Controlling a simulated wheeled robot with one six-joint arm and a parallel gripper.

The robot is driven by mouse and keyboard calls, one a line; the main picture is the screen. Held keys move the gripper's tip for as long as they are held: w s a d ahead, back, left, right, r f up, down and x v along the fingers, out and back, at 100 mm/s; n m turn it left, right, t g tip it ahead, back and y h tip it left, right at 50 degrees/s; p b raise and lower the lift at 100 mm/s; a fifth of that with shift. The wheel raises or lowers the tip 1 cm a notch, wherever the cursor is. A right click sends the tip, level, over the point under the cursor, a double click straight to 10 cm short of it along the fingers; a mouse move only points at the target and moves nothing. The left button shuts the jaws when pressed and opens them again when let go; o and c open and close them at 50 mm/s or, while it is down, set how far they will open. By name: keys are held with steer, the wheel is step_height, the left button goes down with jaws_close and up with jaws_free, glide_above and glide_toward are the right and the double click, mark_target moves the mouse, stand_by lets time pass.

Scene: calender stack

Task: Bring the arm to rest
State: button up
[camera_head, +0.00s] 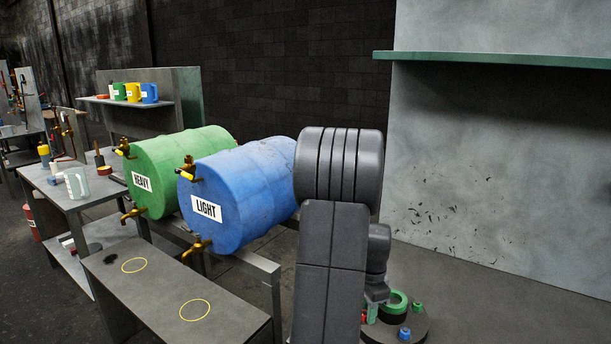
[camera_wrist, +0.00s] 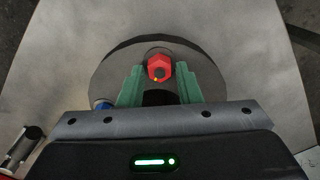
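My gripper (camera_wrist: 159,72) shows in the wrist view as two green fingers standing apart, open with nothing held between them. A red hexagonal piece (camera_wrist: 158,66) with a small yellow spot lies in line with the gap between the fingertips, clear of both. Below it is a dark round disc (camera_wrist: 112,72). In the head view my arm stands folded at centre right and hides most of the gripper, beside the same disc (camera_head: 378,335).
The disc carries a green ring (camera_head: 398,303), a green piece (camera_head: 417,306) and a blue piece (camera_head: 404,333). Left are a blue LIGHT drum (camera_head: 240,190), a green HEAVY drum (camera_head: 158,170) and a low bench (camera_head: 165,285) with yellow circles. A grey panel with a green shelf (camera_head: 490,58) stands behind.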

steer(key=shift+r, duration=0.1)
step_height(320, 180, up, 13)
step_height(320, 180, down, 13)
steer(key=shift+f, duration=0.15)
steer(key=n, duration=0.5)
steer(key=shift+w+p, duration=0.1)
steer(key=shift+p, duration=0.3)
steer(key=n+p, duration=0.1)
steer(key=n, duration=0.3)
steer(key=shift+a+n, duration=0.15)
steer(key=shift+n, duration=0.25)
steer(key=n+p, duration=0.1)
steer(key=n, duration=0.4)
steer(key=shift+a+p, duration=0.1)
steer(key=shift+p, duration=0.2)
steer(key=n+p, duration=0.1)
steer(key=n, duration=0.4)
steer(key=shift+a+p, duration=0.1)
steer(key=shift+p, duration=0.2)
